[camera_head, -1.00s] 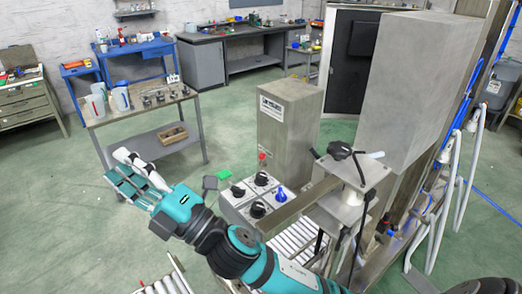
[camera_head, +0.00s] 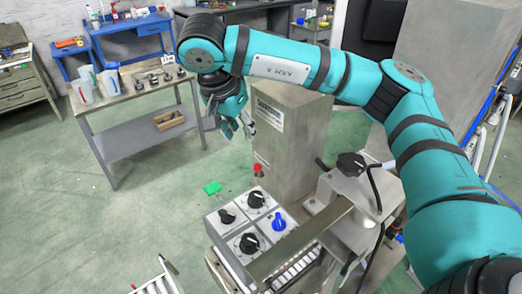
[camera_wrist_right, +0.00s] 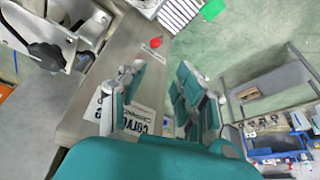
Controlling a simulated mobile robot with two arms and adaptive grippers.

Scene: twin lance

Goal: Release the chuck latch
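I cannot tell for sure which part is the chuck latch. A black lobed handle (camera_head: 350,164) sits on top of a grey metal bracket (camera_head: 362,205) at the right; it also shows in the wrist view (camera_wrist_right: 47,55). My right gripper (camera_head: 240,128) hangs beside the left face of the grey labelled block (camera_head: 305,140). In the wrist view its fingers (camera_wrist_right: 165,92) are apart with nothing between them. My left gripper is not in view.
A grey table (camera_head: 135,95) with jugs and small parts is at the left. A flat metal bar (camera_head: 300,238) runs from the bracket past the box.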

